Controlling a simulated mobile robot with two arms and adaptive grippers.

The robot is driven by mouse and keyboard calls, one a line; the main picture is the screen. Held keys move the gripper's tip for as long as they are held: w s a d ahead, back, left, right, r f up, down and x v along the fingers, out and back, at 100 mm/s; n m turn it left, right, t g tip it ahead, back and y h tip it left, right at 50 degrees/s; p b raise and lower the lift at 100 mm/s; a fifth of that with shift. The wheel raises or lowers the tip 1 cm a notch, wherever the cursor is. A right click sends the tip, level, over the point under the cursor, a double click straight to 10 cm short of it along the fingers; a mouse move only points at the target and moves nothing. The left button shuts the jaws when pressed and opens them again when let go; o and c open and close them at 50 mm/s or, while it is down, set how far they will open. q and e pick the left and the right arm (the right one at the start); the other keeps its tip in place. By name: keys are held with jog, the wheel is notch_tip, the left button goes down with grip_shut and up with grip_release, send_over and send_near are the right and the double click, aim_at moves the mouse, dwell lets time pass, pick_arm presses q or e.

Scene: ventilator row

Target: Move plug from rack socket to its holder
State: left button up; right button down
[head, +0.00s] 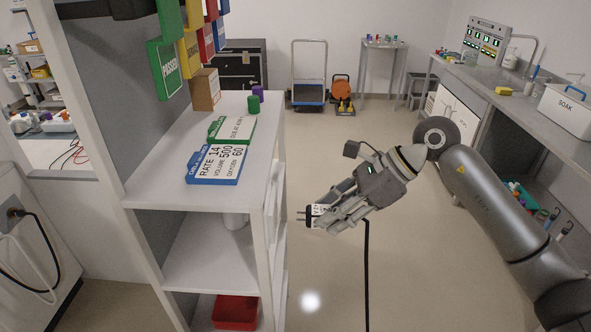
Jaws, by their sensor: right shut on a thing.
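My right gripper (326,213) is shut on a dark plug (308,217) that carries a white label and shows metal prongs pointing left. The plug is held in the air just right of the white shelf unit, apart from it. A black cable (366,275) hangs down from the gripper area toward the floor. At the left edge a dark socket or plug (15,213) with a black cable sits on a pale machine (38,235). I cannot make out the rack socket or the plug's holder. My left gripper is not in view.
The white shelf unit (190,200) stands left of the gripper, with blue and green cards (216,165) on top and a red bin (235,312) below. A counter with a SOAK box (567,108) runs along the right. The floor (345,145) between is open.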

jog(key=s+d+f+m+t+h, duration=0.1)
jog(key=s+d+f+m+t, duration=0.4)
jog(key=s+d, duration=0.7)
jog(key=shift+d+f+m+h, duration=0.3)
jog(key=shift+d+f+m, duration=0.5)
jog(key=shift+m, duration=0.3)
